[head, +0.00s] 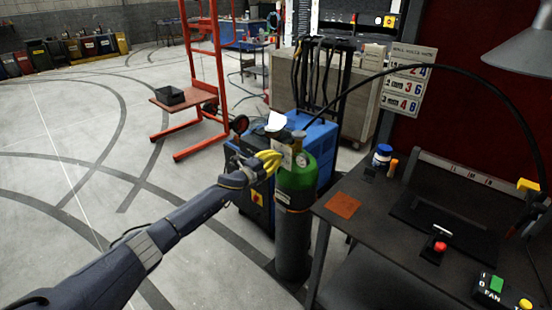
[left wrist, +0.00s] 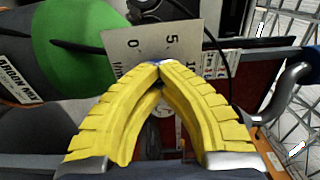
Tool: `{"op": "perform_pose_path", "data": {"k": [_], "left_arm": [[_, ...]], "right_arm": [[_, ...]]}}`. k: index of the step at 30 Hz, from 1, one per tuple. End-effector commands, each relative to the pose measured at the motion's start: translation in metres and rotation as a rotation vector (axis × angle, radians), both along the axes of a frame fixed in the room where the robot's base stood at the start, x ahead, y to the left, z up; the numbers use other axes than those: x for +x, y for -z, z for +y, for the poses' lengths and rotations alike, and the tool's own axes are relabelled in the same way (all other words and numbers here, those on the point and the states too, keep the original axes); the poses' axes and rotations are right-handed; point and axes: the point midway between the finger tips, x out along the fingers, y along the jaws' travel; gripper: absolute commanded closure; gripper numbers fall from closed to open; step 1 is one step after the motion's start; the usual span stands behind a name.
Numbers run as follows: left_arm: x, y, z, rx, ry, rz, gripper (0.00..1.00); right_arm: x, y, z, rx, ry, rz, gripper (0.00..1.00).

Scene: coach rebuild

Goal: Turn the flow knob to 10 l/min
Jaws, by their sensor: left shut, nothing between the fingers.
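A gas cylinder (head: 294,225) with a green shoulder (head: 296,178) stands upright left of the bench. It also shows in the left wrist view as a green dome (left wrist: 75,45). A pale dial plate (left wrist: 140,42) with the marks 0 and 5 stands just beyond my fingertips; a further mark is partly covered. My left gripper (head: 274,160) is at the cylinder's top. In the left wrist view its yellow fingers (left wrist: 160,68) meet at the tips in front of the plate's lower edge, with nothing held. The flow knob cannot be made out clearly; the fingers hide that area.
A dark bench (head: 390,230) stands at the right with a red button (head: 440,247) and a blue-capped jar (head: 382,155). A black hose (head: 460,70) arches over it. A blue machine (head: 322,145) stands behind the cylinder. A red lift (head: 190,110) is further back; floor at left is free.

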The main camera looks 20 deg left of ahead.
Motion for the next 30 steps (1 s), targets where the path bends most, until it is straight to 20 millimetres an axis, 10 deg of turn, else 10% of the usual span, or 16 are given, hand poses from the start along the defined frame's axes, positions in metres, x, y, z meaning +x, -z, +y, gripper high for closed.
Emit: {"op": "perform_pose_path", "data": {"k": [8,22,30], "left_arm": [[-0.005,0.0107,-0.0112,-0.003,0.018,0.014,1.0],[-0.0026,0.006,-0.006,-0.001,0.01,0.008,0.47],[-0.0028,0.0048,-0.0031,0.0,0.006,0.007,0.47]], "right_arm": [[-0.0001,0.0,0.0002,0.0,0.0,0.0,0.56],[0.0,0.0,0.0009,0.001,0.0,0.0,0.56],[0.0001,0.0001,-0.0019,-0.001,-0.001,0.0,0.56]]}}
